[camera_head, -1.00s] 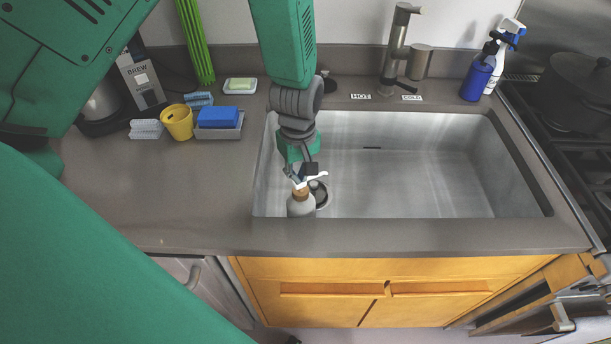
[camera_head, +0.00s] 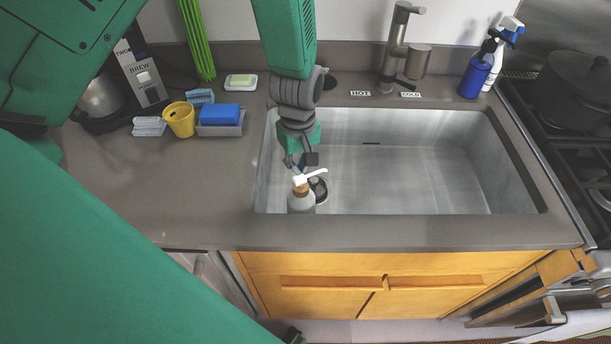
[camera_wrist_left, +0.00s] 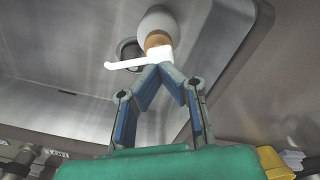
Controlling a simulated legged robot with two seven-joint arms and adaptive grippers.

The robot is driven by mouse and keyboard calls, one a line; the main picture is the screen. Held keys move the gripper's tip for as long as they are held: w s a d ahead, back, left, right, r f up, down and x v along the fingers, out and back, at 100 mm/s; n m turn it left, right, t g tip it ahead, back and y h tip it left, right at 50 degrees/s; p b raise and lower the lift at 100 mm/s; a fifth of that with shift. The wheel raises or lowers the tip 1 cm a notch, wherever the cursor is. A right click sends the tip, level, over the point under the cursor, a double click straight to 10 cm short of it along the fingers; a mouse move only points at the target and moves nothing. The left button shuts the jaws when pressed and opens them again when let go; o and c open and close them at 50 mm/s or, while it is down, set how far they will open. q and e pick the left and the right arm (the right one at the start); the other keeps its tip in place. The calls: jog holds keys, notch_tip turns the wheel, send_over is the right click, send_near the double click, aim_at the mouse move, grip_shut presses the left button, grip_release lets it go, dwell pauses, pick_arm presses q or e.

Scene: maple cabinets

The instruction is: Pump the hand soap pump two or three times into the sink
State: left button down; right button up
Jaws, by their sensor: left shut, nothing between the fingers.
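The hand soap pump (camera_head: 302,200) is a pale bottle with a tan collar and a white nozzle, at the front left of the sink (camera_head: 420,165). Its nozzle points right, over the basin, in the head view. The pump also shows in the left wrist view (camera_wrist_left: 157,24), with its white nozzle (camera_wrist_left: 126,63) just beyond the fingertips. My left gripper (camera_head: 299,172) is shut and empty, right above and behind the pump head. In the wrist view its fingertips (camera_wrist_left: 160,68) meet at the pump head; whether they touch it I cannot tell. My right gripper is out of view.
A faucet (camera_head: 396,50) stands behind the sink. A yellow cup (camera_head: 180,119), a blue sponge (camera_head: 220,114) and a soap dish (camera_head: 241,82) stand on the left counter. Spray bottles (camera_head: 476,76) stand at the back right. The counter's front left is clear.

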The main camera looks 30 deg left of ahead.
aim_at(300, 177)
pick_arm(q)
jog(key=shift+r+p, duration=1.4)
jog(key=shift+r, duration=0.15)
notch_tip(300, 177, up, 3)
jog(key=shift+f+p, duration=0.1)
jog(key=shift+p, duration=0.7)
